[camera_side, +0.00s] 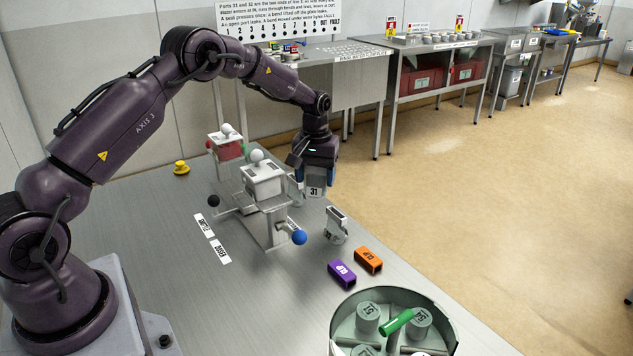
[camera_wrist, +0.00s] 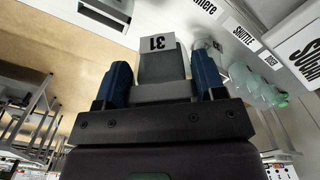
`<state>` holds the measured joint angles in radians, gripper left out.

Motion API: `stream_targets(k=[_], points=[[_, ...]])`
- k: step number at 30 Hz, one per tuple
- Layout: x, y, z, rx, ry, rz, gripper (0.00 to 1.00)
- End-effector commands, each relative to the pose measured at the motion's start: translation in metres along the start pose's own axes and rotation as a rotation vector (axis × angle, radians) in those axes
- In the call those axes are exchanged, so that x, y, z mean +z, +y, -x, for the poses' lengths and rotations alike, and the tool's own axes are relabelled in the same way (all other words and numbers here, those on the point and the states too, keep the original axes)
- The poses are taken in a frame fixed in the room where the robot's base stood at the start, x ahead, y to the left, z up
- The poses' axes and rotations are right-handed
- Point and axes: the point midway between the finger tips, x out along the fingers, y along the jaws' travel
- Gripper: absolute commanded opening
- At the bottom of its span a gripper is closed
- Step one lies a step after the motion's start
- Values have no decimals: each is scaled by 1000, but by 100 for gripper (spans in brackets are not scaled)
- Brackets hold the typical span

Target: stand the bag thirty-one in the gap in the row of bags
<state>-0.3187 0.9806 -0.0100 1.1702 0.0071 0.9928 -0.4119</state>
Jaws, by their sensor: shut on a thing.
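Bag thirty-one (camera_side: 314,188), a grey piece with a white label "31", hangs upright between the fingers of my gripper (camera_side: 317,168) in the side view. In the wrist view my gripper (camera_wrist: 162,78) has its two blue fingers on either side of the bag (camera_wrist: 158,62), with its label facing the camera. A similar bag (camera_side: 336,226) stands on the table nearer the front. Another grey bag (camera_side: 297,187) shows partly behind the held one, beside the machine. The held bag appears above the table between these two; its exact height and the gap are hard to tell.
A white-headed machine (camera_side: 264,185) with a blue knob (camera_side: 299,237) stands just left of the bags. A purple block (camera_side: 342,273), an orange block (camera_side: 368,260) and a round tub (camera_side: 447,318) lie toward the front. A red-sided unit (camera_side: 226,148) and yellow button (camera_side: 181,168) are farther back.

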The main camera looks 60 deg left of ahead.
Motion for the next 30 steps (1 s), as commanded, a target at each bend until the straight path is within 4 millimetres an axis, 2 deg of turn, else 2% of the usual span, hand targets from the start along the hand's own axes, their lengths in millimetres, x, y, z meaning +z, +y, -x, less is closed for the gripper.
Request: stream_targets(k=[3,6,11,24,30], points=[[-12,-7,-8,-1,1,48,37],[-16,-9,-12,-2,1,65,37],[-16,-10,-22,-2,1,66,37],[-16,-9,-68,-2,1,64,37],[-17,-9,-76,-1,3,64,37]])
